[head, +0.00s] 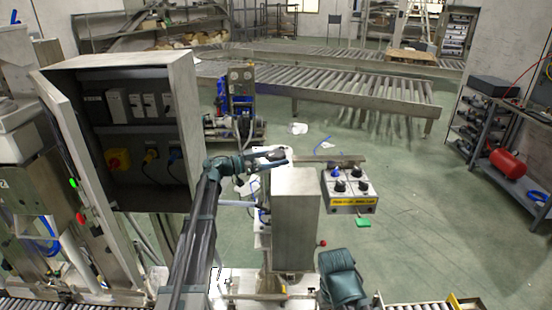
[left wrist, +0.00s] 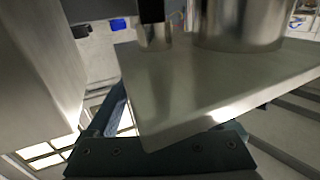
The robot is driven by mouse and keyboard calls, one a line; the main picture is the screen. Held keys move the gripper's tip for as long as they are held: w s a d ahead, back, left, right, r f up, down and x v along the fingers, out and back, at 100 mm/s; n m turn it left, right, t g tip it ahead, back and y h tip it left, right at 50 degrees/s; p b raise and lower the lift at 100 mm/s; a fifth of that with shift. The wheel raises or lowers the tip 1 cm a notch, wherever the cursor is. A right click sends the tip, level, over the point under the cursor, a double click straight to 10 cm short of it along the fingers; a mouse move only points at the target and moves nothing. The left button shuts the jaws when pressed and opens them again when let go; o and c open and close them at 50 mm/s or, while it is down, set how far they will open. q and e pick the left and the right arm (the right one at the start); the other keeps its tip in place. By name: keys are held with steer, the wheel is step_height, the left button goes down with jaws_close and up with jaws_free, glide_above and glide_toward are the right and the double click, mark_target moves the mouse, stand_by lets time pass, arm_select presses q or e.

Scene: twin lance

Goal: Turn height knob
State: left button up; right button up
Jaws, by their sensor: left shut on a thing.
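My left gripper (head: 275,162) is at the top of a grey metal housing (head: 296,215) on a post, in the middle of the head view. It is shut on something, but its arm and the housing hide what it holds. In the left wrist view, a grey metal plate (left wrist: 200,85) with a rounded corner lies close by the dark gripper parts, below a shiny cylinder (left wrist: 240,22). No height knob can be made out by its label. A control box (head: 350,190) with several black knobs and a yellow label strip stands to the right.
An open grey cabinet (head: 125,130) with switches stands to the left. A roller conveyor (head: 350,95) crosses behind. A shelf rack (head: 495,130) and a red tank (head: 508,162) are at the right.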

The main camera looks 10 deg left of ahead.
arm_select(q)
steer(key=m+g+h, duration=0.1)
steer(key=g, duration=0.1)
steer(key=m+g+h, duration=0.1)
steer(key=m+g, duration=0.2)
steer(key=g, duration=0.1)
steer(key=shift+w+m+g+h, duration=0.3)
steer(key=shift+h, duration=0.1)
steer(key=shift+s+m+g, duration=0.15)
steer(key=shift+m+g, duration=0.75)
steer(key=shift+g, duration=0.55)
steer(key=shift+s+m+g, duration=0.1)
steer(key=shift+m+g, duration=0.8)
steer(key=shift+g, duration=0.55)
steer(key=shift+g, duration=0.3)
steer(key=o, duration=1.1)
steer(key=shift+r, duration=0.1)
